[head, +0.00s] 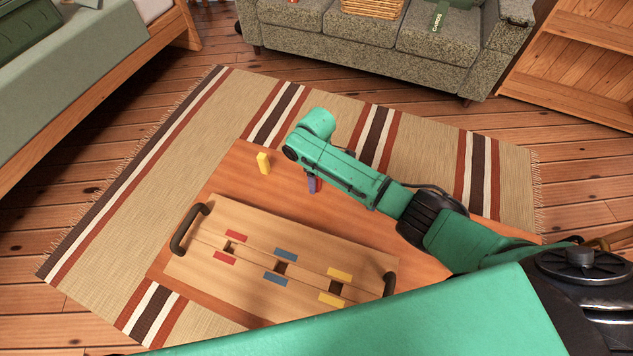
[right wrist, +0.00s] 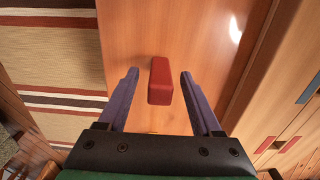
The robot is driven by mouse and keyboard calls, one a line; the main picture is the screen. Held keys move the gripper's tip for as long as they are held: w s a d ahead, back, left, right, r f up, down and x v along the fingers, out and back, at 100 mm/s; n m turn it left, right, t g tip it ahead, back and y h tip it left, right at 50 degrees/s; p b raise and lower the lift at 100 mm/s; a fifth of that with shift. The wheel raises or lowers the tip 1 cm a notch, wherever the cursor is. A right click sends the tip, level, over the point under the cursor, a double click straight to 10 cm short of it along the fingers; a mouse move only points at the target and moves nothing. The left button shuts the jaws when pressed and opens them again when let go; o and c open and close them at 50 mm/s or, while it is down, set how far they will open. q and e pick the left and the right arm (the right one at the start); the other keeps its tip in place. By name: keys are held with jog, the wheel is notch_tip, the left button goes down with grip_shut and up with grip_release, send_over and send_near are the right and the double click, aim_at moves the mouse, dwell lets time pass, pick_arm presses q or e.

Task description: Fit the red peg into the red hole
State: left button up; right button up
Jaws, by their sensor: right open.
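The red peg (right wrist: 160,82) stands on the orange-brown table in the right wrist view, between the two purple fingers of my right gripper (right wrist: 159,74). The gripper is open, with a gap on each side of the peg. In the head view my right arm hides the red peg, and only a little of a purple finger (head: 312,186) shows below the arm. The red hole (head: 229,247) is in the wooden board, between two red marks at its left end. My left gripper is not in view.
The board (head: 190,257) has black handles (head: 188,229) at both ends, plus a blue-marked hole (head: 281,268) and a yellow-marked hole (head: 336,287). A yellow peg (head: 263,163) stands near the table's (head: 235,180) far edge. A striped rug lies beneath.

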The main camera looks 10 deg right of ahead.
jog(key=shift+r, duration=0.1)
grip_shut()
